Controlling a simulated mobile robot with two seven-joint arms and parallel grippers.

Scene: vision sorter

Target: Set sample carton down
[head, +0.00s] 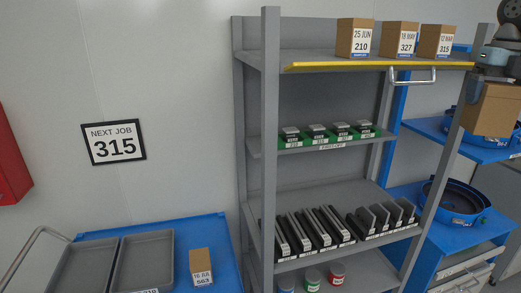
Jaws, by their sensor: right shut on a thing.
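My right gripper (493,80) is at the right edge, shut on a brown carton (490,110) that hangs below it. The held carton is in the air to the right of the grey rack and in front of the blue benches. I can see no label on it. Three labelled cartons stand on the rack's top shelf: one reading 25 JUN 210 (355,37), one reading 327 (400,39) and one reading 12 MAR 315 (436,41). Another carton (201,267), its number apparently 563, stands on the blue surface at lower left. My left gripper is not in view.
The grey rack (270,150) has a yellow front edge (378,67) on its top shelf, with green-based items, dark upright plates and small jars below. A sign (114,142) reads NEXT JOB 315. Grey trays (145,262) sit at lower left. Blue round bowls (452,204) are at right.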

